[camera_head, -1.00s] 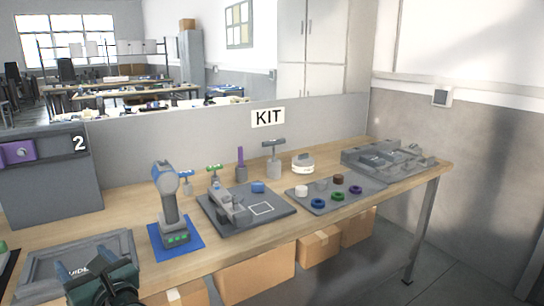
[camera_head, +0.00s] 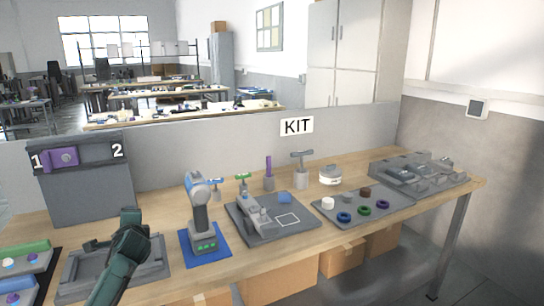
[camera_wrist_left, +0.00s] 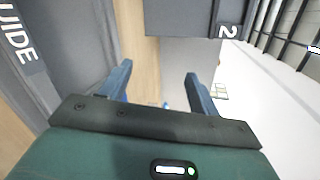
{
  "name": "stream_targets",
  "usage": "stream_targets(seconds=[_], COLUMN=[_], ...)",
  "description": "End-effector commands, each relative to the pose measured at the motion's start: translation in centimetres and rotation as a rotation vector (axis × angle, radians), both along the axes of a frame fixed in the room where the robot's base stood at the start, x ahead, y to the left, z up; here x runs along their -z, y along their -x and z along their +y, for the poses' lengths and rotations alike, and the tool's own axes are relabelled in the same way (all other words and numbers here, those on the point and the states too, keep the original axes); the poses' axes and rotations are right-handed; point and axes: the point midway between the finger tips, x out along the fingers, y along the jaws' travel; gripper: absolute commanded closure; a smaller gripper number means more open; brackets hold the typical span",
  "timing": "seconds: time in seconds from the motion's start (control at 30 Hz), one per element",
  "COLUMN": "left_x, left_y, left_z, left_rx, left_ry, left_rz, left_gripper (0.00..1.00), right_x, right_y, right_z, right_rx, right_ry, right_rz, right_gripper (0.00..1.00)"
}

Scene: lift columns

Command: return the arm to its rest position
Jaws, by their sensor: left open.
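My left arm (camera_head: 122,262) is dark green and rises from the lower left in the head view, in front of the grey guide tray (camera_head: 78,265) and partly hiding it. Its fingers cannot be made out there. In the left wrist view, my left gripper (camera_wrist_left: 158,70) has its two blue fingers well apart with nothing held between them. Part of a grey surface marked "UIDE" (camera_wrist_left: 18,38) shows at that view's left. My right gripper is in neither view.
A grey panel (camera_head: 75,195) marked 1 and 2 stands behind the arm. A blue-and-grey tool (camera_head: 200,205) stands upright on a blue mat to the right. A grey fixture board (camera_head: 300,238) and a tray of rings (camera_head: 395,203) lie farther right on the wooden bench.

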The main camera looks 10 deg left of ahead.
Motion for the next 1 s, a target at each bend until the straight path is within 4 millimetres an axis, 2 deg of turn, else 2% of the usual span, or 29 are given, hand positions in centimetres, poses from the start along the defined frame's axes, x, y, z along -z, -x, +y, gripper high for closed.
stream_targets(seconds=[0.1,0.2,0.47,0.67,0.77,0.87,0.97,1.0], left_x=[-0.5,-1.3,-4.1,3.3,7.1,11.2,15.1,16.6], left_y=[-2.1,-3.1,-4.4,-0.3,2.5,6.4,11.3,13.6], left_z=[-3.1,-5.2,-9.0,-13.0,-15.2,-17.8,-20.6,-21.8], left_rx=[0.074,0.115,0.178,0.163,0.151,0.135,0.11,0.098], left_ry=[0.374,0.656,1.297,1.353,1.376,1.407,1.449,1.469], left_rz=[-0.261,-0.426,-0.721,-0.609,-0.543,-0.467,-0.384,-0.349], left_gripper=[0.38,0.38,0.38,0.38,0.38,0.38,0.38,0.38], right_x=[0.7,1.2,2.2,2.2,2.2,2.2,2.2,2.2], right_y=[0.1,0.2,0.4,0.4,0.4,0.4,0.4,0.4], right_z=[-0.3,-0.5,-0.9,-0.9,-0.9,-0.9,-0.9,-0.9], right_rx=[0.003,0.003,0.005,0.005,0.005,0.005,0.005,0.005], right_ry=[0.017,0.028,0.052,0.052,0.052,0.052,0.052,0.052], right_rz=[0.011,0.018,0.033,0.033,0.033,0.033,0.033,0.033], right_gripper=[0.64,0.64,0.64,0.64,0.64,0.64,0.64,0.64])
